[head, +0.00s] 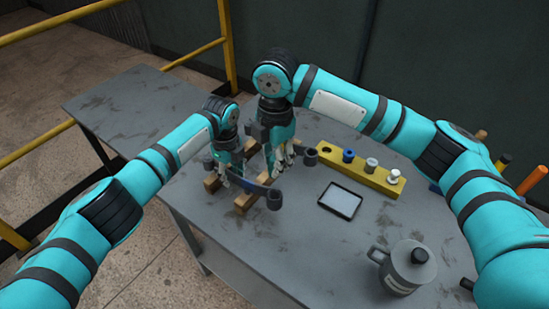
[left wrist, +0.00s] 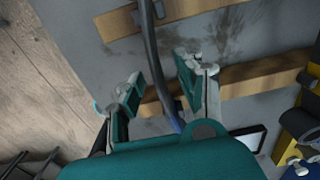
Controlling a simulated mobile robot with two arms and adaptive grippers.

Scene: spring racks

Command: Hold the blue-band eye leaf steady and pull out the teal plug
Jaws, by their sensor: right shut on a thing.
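The dark eye leaf with a blue band (head: 262,182) lies across wooden bars (head: 246,202), with one round eye (head: 274,199) at its near end. My left gripper (head: 236,182) is low over this leaf. In the left wrist view its fingers (left wrist: 162,88) are apart, and the dark leaf (left wrist: 152,45) runs between them, with some blue showing lower down. I cannot tell whether they touch it. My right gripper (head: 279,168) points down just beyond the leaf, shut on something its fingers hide. I cannot make out the teal plug.
A yellow rack (head: 362,172) behind right holds blue, grey and white plugs beside a dark opening. A dark cylindrical piece (head: 310,157) stands near my right gripper. A tablet (head: 341,200) and a grey mug (head: 405,268) stand right. The table's far left is clear.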

